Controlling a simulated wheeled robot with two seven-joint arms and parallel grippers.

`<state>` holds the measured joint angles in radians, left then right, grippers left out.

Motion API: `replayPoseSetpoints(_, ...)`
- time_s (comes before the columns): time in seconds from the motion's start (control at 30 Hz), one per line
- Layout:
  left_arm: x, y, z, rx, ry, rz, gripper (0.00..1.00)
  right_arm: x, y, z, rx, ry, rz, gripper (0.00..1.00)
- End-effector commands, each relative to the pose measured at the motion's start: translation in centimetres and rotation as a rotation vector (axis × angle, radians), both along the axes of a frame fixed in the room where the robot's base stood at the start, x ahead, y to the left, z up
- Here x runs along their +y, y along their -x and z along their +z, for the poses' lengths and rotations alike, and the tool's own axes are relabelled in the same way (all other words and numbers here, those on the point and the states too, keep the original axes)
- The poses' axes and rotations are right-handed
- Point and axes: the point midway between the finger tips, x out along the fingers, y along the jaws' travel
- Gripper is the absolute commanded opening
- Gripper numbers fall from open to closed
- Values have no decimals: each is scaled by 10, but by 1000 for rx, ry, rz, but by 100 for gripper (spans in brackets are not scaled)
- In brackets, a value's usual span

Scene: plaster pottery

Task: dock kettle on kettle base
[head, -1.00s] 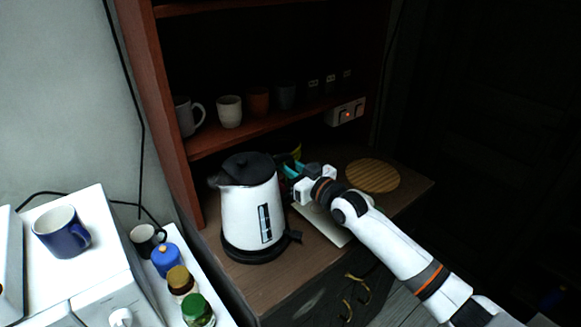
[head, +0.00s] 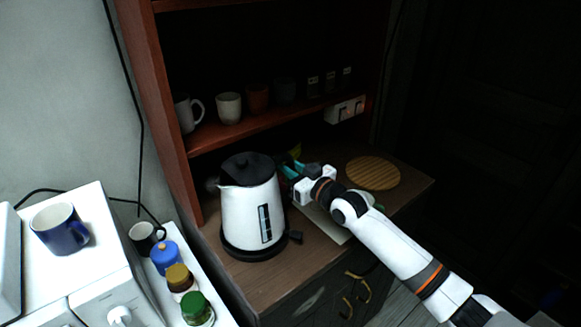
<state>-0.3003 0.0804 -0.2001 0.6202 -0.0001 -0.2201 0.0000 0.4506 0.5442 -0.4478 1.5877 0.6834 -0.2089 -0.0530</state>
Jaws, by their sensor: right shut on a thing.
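The white kettle (head: 242,211) with a black lid stands upright at the left of the wooden counter. The black kettle base (head: 255,254) shows as a dark disc right under it. I cannot tell whether the kettle is fully seated on it. My right gripper (head: 290,170) is behind the kettle's right side, at its handle side, and is shut on the kettle. The handle and the fingertips are mostly hidden by the kettle body. My left gripper is not in view.
A round wooden board (head: 373,173) and a pale flat board (head: 325,222) lie to the right. A shelf with cups (head: 228,107) and a socket strip (head: 345,110) is above. Jars (head: 197,308) and a blue mug (head: 60,228) stand at the left.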

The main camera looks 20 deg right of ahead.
Motion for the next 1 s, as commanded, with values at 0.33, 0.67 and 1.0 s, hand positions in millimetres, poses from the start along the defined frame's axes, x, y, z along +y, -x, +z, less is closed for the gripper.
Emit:
replayPoseSetpoints(0.33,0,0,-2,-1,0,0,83,0,0,1,-5,-5,0,30)
replayPoseSetpoints(0.67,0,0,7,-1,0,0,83,-5,11,-3,6,5,-1,30)
replayPoseSetpoints(1.0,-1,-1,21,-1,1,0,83,-16,37,-2,3,2,-1,30)
